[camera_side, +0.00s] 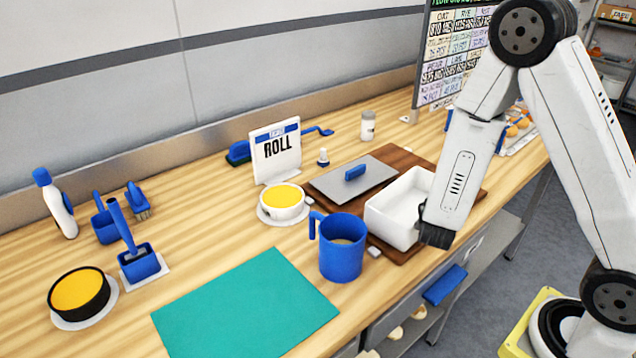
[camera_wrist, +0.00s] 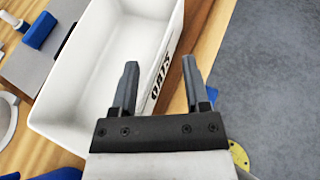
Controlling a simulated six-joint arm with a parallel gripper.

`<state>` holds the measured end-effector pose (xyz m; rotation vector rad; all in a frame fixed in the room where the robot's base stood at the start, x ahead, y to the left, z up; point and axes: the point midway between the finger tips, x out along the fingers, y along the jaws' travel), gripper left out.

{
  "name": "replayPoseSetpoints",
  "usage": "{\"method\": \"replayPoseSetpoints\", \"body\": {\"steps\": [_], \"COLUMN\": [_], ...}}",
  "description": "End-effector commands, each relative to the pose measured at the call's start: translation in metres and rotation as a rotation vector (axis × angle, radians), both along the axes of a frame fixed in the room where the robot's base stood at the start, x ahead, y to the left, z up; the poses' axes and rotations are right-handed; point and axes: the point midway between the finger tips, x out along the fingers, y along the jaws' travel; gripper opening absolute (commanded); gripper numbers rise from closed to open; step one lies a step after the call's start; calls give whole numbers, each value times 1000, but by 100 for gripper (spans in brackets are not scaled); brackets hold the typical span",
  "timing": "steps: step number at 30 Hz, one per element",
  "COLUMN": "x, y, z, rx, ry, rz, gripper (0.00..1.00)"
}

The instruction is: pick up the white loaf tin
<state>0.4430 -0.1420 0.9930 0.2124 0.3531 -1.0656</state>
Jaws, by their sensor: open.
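The white loaf tin (camera_side: 392,215) is a deep, empty rectangular tin on a brown wooden board near the table's front edge. In the wrist view the tin (camera_wrist: 85,85) fills the upper left, and its near side wall carries black lettering that reads OATS. My gripper (camera_side: 436,236) is at the tin's front right side in the side view. The left finger overlaps the tin's inside and the right finger lies outside the lettered wall. I cannot tell how deep the fingertips reach.
A blue jug (camera_side: 342,260) stands close left of the tin. A grey lid with a blue handle (camera_side: 352,180) lies behind it on the board (camera_side: 403,157). A white bowl with yellow contents (camera_side: 283,203) and a green mat (camera_side: 245,310) are further left.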

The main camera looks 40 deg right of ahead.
Motion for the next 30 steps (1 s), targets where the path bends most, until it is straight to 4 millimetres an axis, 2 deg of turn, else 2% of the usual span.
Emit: {"method": "replayPoseSetpoints", "body": {"steps": [6, 12, 28, 29, 30], "x": [9, 15, 16, 16, 16], "y": [-20, -31, -32, -32, -31], "z": [-10, -15, -15, -15, -15], "rx": [1, 0, 0, 0, 0], "ry": [1, 0, 1, 1, 1], "rz": [-3, -1, 0, 0, 0], "gripper": [60, 60, 60, 56, 44]}}
